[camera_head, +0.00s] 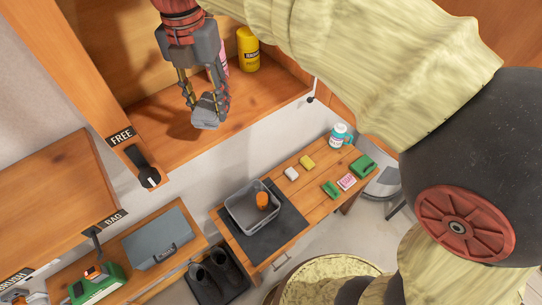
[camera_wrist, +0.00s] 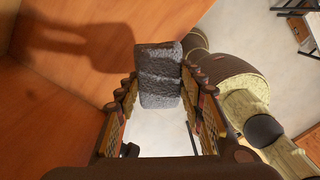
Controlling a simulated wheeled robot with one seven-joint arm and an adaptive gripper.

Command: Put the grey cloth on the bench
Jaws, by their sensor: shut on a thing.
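The grey cloth (camera_head: 206,113) is a small folded block, pinched in my gripper (camera_head: 208,106) in front of the open wooden cupboard. In the wrist view the cloth (camera_wrist: 158,76) sits between the two fingers of my gripper (camera_wrist: 159,82), clear of the wood. The bench (camera_head: 305,197) is the wooden one below and to the right in the head view, well apart from the cloth. A dark mat (camera_head: 275,236) and a grey tray (camera_head: 238,220) with an orange item (camera_head: 263,200) in it are on its left part.
The cupboard shelf (camera_head: 160,115) holds a yellow canister (camera_head: 248,50) and a pink bottle. The bench bears a white-and-teal bottle (camera_head: 340,136), a yellow block (camera_head: 307,162), a white block (camera_head: 291,174) and green items (camera_head: 362,167).

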